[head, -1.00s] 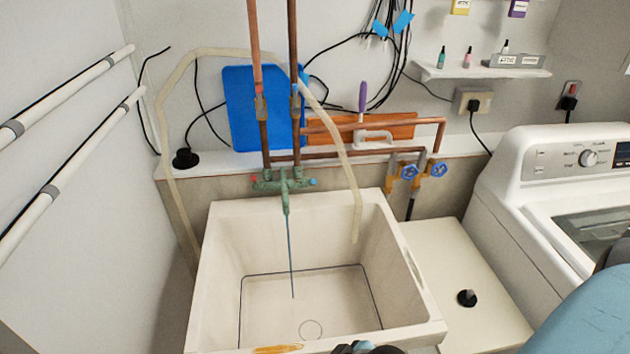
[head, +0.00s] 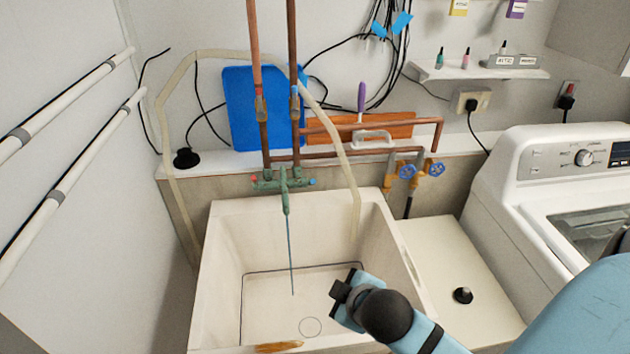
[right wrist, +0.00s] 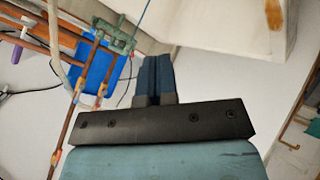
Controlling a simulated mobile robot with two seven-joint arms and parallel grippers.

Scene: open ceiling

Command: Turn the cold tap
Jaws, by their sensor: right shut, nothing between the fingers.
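The green tap body (head: 284,184) sits on the wall side of the sink, below two copper pipes. Its blue-marked cold handle (head: 312,181) is on the right and its red-marked handle (head: 254,178) on the left. A thin blue line runs from the spout down into the white sink (head: 215,300). My right gripper (head: 340,290) is over the front right of the sink, below the tap in the picture and apart from it. Its fingers (right wrist: 157,78) are shut and empty in the right wrist view, where the green tap (right wrist: 115,35) shows at upper left. My left gripper is not in view.
A pale hose (head: 347,165) hangs into the sink's right side. Two blue valve wheels (head: 431,169) are on pipes right of the tap. A washing machine (head: 510,185) stands at right. A blue board (head: 240,110) leans behind the pipes. The space above the sink is mostly open.

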